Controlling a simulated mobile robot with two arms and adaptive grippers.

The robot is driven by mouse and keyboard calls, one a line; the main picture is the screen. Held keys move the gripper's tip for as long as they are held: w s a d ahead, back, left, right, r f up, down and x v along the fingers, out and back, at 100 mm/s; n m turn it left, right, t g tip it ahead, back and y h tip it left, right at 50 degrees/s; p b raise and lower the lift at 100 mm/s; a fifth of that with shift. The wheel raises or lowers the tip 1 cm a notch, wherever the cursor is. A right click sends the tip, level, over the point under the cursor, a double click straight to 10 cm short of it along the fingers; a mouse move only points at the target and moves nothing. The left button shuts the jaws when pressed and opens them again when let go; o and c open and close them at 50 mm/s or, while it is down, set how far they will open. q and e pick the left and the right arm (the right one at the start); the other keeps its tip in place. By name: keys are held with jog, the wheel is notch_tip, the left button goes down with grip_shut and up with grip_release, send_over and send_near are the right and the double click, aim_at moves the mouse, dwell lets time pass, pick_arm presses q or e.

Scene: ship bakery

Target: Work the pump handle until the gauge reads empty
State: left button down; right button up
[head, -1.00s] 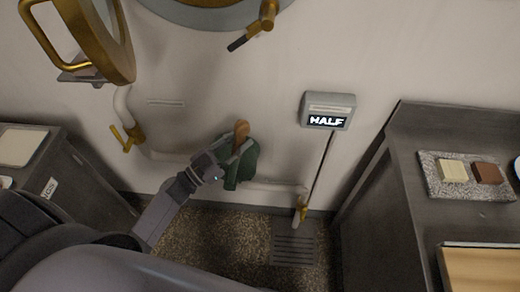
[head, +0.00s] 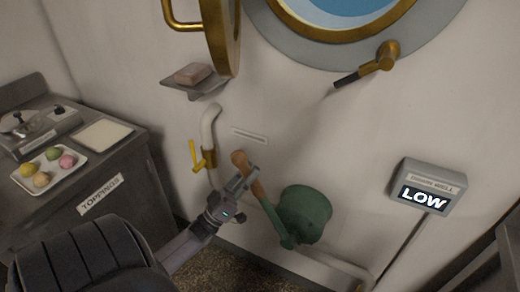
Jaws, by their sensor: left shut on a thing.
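The green pump (head: 304,214) is fixed low on the wall in the head view. Its handle has a brown wooden grip (head: 240,160) at the upper end and leans up to the left from the pump body. My left gripper (head: 246,180) is shut on the handle, just below the top of the wooden grip. The grey gauge box (head: 428,186) on the wall at the right has a lit display reading LOW. My right gripper is out of view.
A white pipe with a yellow valve lever (head: 195,155) stands left of the pump. A toppings counter (head: 117,187) is at the left, carrying a tray of coloured balls (head: 49,170). A soap shelf (head: 195,84) and an open porthole (head: 345,15) are above.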

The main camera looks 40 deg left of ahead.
pick_arm(q)
jog(key=shift+s+a+f, duration=0.1)
jog(key=shift+a+f, duration=0.15)
jog(key=shift+n, duration=0.3)
jog(key=c, duration=1.7)
grip_release()
jog(key=shift+y, duration=0.5)
jog(key=shift+o, duration=1.2)
jog(key=shift+a, duration=0.2)
jog(key=shift+o, duration=0.9)
jog(key=shift+d+h, duration=0.15)
jog(key=shift+h, duration=0.15)
jog(key=v, duration=1.2)
